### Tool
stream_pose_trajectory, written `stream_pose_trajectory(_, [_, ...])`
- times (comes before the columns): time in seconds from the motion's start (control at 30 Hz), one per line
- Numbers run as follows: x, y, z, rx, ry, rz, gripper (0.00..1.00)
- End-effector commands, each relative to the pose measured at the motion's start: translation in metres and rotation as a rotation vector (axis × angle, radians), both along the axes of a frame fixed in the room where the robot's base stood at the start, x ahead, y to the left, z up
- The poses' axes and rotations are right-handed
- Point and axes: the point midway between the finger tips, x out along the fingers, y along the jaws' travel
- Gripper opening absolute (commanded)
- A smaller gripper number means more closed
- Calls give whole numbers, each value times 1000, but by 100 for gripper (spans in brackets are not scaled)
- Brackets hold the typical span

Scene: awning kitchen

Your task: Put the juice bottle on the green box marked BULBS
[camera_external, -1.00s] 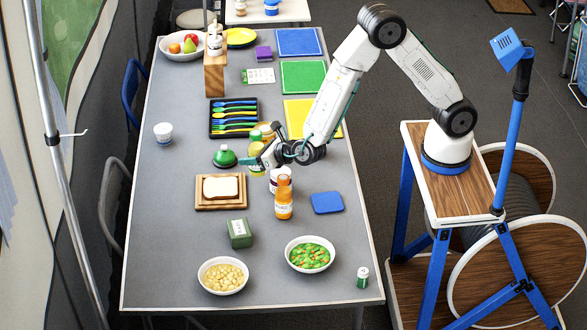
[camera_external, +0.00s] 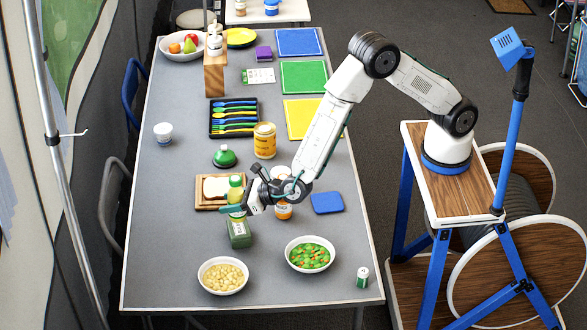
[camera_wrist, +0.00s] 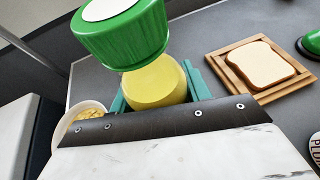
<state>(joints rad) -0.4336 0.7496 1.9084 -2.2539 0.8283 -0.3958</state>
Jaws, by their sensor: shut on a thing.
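The juice bottle, yellow with a green cap (camera_external: 236,181), is upright in my gripper (camera_external: 233,209). In the wrist view its green cap (camera_wrist: 120,35) and yellow body (camera_wrist: 156,88) stand between the teal fingers, which are shut on it. The green box (camera_external: 240,236) sits on the table directly below the bottle in the external view. The bottle's base is close to the box top; I cannot tell whether they touch. The box is hidden in the wrist view.
The bread board (camera_external: 204,206) is just behind and left of the bottle. An orange bottle (camera_external: 283,212) stands to the right, partly hidden by my arm. Bowls of chickpeas (camera_external: 223,292) and vegetables (camera_external: 310,268) are in front. The table's left front is clear.

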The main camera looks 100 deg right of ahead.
Motion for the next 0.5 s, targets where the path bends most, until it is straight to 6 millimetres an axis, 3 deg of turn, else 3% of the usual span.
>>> stream_pose_trajectory(0.23, [0, 0, -32, -1, 1, -1, 12])
stream_pose_trajectory(0.5, [0, 0, -35, 1, -1, 0, 12])
